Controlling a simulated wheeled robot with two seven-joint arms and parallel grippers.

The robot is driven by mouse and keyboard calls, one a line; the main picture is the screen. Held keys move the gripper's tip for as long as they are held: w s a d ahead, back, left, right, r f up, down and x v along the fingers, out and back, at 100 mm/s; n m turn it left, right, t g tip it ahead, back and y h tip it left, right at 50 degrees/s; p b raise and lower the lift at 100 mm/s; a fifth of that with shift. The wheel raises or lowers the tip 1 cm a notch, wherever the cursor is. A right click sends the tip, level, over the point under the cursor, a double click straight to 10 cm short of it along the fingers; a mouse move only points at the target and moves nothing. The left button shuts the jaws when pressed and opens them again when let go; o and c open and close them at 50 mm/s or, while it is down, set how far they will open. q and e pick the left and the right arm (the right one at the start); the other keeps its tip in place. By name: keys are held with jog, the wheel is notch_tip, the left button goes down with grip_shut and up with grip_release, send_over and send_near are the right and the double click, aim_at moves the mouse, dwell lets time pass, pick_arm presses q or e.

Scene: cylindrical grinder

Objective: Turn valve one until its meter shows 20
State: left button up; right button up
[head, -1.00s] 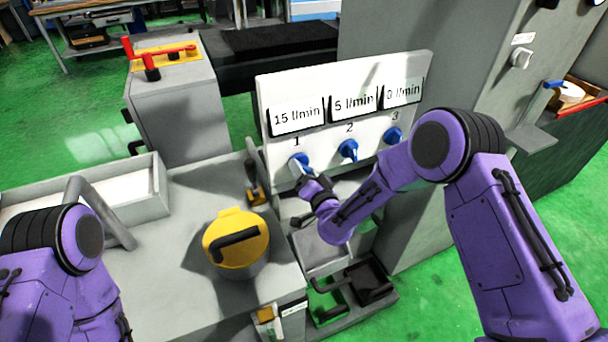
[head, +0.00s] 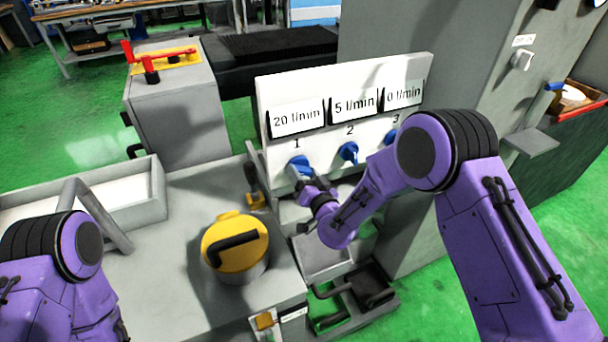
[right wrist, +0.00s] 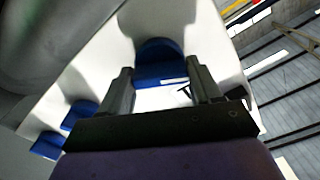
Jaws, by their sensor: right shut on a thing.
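Valve one (head: 299,163) is a blue knob under the label 1 on a white upright panel (head: 265,95) in the head view. Its meter (head: 297,120) reads 20 l/min. My right gripper (head: 297,176) is at valve one, shut on it and partly hiding its lower side. In the right wrist view my right gripper's fingers (right wrist: 159,77) stand on either side of the blue knob (right wrist: 160,60). My left arm shows at the left of the head view, but its gripper is not in view.
Valve two (head: 348,152) and valve three (head: 392,137) sit to the right on the panel, with meters reading 5 and 0 l/min. A yellow-lidded pot (head: 235,240) stands on the grey bench. A grey machine cabinet (head: 440,75) rises at the right.

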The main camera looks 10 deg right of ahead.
jog(key=o, duration=1.1)
jog(key=shift+c, duration=0.2)
jog(key=s+d+b, duration=0.2)
jog(key=s, duration=0.8)
jog(key=shift+s, duration=0.2)
jog(key=s+d+f+m+g+h, duration=0.1)
jog(key=s+d+f+g+h, duration=0.1)
jog(key=s+d+f+g, duration=0.3)
jog(key=s+d+f+h, duration=0.1)
jog(key=s+f, duration=0.2)
jog(key=f, duration=0.3)
jog(key=s+d+f+m+g+h, duration=0.1)
jog(key=s+d+f+g+h, duration=0.1)
jog(key=s+d+f+g, duration=0.4)
jog(key=s+f, duration=0.2)
jog(key=s, duration=0.3)
jog(key=s+d+f+m+g+h, duration=0.1)
jog(key=s+f+g, duration=0.1)
jog(key=s+f, duration=0.2)
jog(key=s+d+f+g, duration=0.1)
jog(key=s+d+f, duration=0.1)
jog(key=s, duration=0.7)
jog(key=shift+s+f+m+h, duration=0.3)
jog(key=shift+f+h, duration=0.1)
jog(key=shift+f, duration=0.4)
